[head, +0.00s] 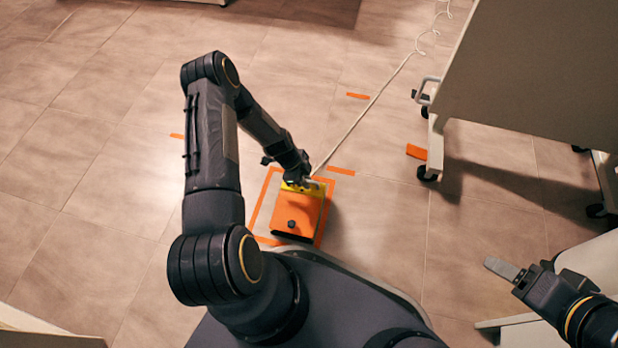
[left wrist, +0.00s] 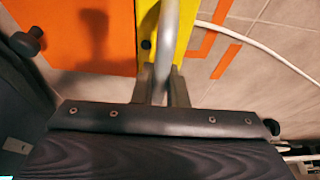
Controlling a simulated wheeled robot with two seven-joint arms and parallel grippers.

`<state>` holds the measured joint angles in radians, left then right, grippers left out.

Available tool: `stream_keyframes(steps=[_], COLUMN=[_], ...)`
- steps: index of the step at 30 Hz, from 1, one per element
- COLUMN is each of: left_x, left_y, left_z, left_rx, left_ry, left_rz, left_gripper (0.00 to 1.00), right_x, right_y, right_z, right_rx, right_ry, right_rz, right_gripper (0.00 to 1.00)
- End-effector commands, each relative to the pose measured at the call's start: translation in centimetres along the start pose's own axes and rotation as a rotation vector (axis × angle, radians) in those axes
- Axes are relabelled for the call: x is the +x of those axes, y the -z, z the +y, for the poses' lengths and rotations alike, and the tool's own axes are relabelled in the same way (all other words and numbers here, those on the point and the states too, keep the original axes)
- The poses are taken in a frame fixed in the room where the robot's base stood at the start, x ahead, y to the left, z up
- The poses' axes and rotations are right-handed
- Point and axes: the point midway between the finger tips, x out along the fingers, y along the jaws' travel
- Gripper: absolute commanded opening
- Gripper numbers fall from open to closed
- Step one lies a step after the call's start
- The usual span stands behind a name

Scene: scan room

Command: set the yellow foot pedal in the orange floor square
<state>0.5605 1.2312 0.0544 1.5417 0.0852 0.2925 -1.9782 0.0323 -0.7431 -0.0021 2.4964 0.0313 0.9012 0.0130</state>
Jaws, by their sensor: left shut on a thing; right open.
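The foot pedal (head: 298,208) has a yellow edge, an orange top with a dark knob, and a dark front edge. It lies within or just over the orange floor square (head: 256,205), whose outline shows on the left, top and right. I cannot tell whether it touches the floor. My left gripper (head: 303,182) is at its far edge. In the left wrist view the left fingers (left wrist: 161,88) are shut on the pedal's grey bar handle (left wrist: 168,45), beside the yellow strip (left wrist: 186,25). My right gripper (head: 508,270) is open and empty at the lower right.
A pale cable (head: 372,102) runs from the pedal towards the back right. A wheeled cart (head: 530,75) stands at the upper right, with casters on the floor. Short orange tape marks (head: 357,96) lie about. The tiled floor at left is clear.

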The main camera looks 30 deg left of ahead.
Motion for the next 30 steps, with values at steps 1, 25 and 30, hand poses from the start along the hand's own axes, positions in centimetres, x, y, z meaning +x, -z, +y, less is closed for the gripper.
stream_keyframes(steps=[1,25,30], left_x=[0.8,-0.5,-4.0], left_y=[-0.4,-0.4,-0.4], left_z=[0.9,0.7,0.6], left_rx=[-0.003,-0.002,-0.002], left_ry=[-0.017,-0.012,-0.009], left_rz=[0.003,0.001,0.0], left_gripper=[0.0,0.34,0.34], right_x=[0.4,-0.3,-1.6], right_y=[-0.2,0.1,0.8], right_z=[0.2,-0.1,-0.7], right_rx=[0.0,0.0,0.0], right_ry=[0.0,0.0,0.0], right_rz=[0.0,0.0,0.0], right_gripper=[0.65,0.65,0.65])
